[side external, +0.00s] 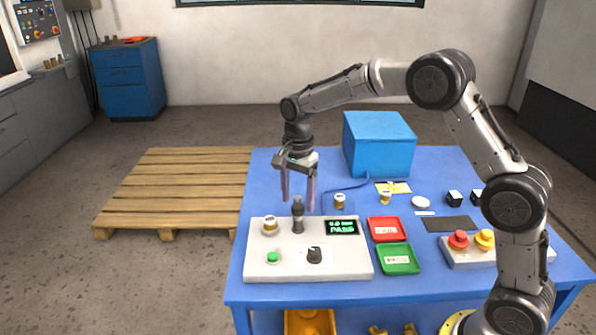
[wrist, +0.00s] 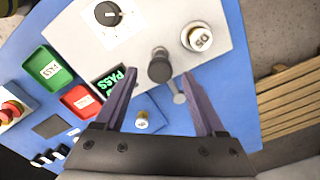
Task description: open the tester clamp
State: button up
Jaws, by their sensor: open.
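The tester (side external: 310,268) is a pale grey panel box on the blue table. Its clamp (side external: 297,214), a dark upright post with a rounded top, stands near the panel's back edge; in the wrist view the clamp (wrist: 160,68) shows from above with a grey lever beside it. A valve (side external: 270,225) with a white top sits left of the clamp. The display (side external: 342,227) reads PASS in green. My gripper (side external: 298,205) points down, open and empty, with its fingers above and around the clamp's top area. In the wrist view the fingers (wrist: 160,82) lie apart on either side of the clamp.
A red tray (side external: 385,229) and a green tray (side external: 399,258) lie right of the tester. A blue box (side external: 379,143) stands behind. Small valves (side external: 340,201) stand behind the tester. A button box (side external: 470,245) with red and yellow buttons is at the right.

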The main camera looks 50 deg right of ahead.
aim_at(298, 206)
notch_tip(298, 206, up, 13)
jog(key=shift+f, duration=0.2)
dwell(0.3)
jog(key=s+r+t, duration=0.2)
jog(key=s+r, duration=0.4)
jog(key=r, duration=0.2)
jog(key=s+r+n+t, duration=0.2)
jog(key=s+n, duration=0.2)
jog(key=s, duration=0.9)
jog(key=s+f+n+t, duration=0.1)
jog(key=s+f+n, duration=1.1)
jog(key=shift+s+a+t, duration=0.15)
jog(key=shift+a+t, duration=0.05)
jog(key=shift+t, duration=0.1)
jog(key=shift+r, duration=0.1)
